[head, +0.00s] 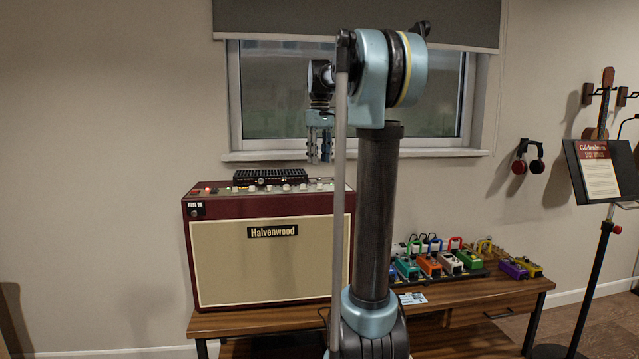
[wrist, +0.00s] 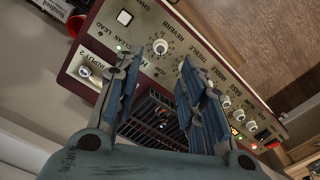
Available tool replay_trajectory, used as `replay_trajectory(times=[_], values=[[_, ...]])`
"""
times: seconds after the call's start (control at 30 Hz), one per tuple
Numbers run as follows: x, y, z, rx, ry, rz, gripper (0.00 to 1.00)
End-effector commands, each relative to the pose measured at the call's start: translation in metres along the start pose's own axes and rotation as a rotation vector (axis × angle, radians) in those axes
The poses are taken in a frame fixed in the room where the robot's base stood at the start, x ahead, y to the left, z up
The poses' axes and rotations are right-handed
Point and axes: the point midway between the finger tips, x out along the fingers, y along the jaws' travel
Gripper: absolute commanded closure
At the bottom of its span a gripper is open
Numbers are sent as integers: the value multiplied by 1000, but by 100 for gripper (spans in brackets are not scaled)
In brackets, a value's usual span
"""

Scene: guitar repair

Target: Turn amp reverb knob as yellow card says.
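The amp (head: 275,262) is a burgundy cabinet with a cream front, marked Halvenwood, on the wooden bench. Its control panel, with a row of pale knobs, faces up. In the wrist view the reverb knob (wrist: 161,46) is a white knob with a dial scale, beside the REVERB label. My gripper (head: 319,160) hangs above the amp, pointing down. In the wrist view my gripper (wrist: 174,54) is open; its left fingertip appears next to the reverb knob, but contact cannot be told. The knob's setting is too small to read. I cannot make out a yellow card.
A black vented box (head: 270,176) sits on the amp behind the knobs; the wrist view also shows it (wrist: 155,112). Coloured pedals (head: 430,265) and a small pale card (head: 412,298) lie on the bench (head: 490,295). A music stand (head: 605,180) stands at right.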

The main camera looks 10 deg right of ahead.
Motion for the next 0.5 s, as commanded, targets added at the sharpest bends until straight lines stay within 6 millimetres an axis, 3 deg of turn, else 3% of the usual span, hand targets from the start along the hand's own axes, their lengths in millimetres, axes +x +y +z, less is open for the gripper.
replay_trajectory(times=[0.3,0.5], values=[[55,0,0,0,0,0,63],[78,0,0,0,0,0,63]])
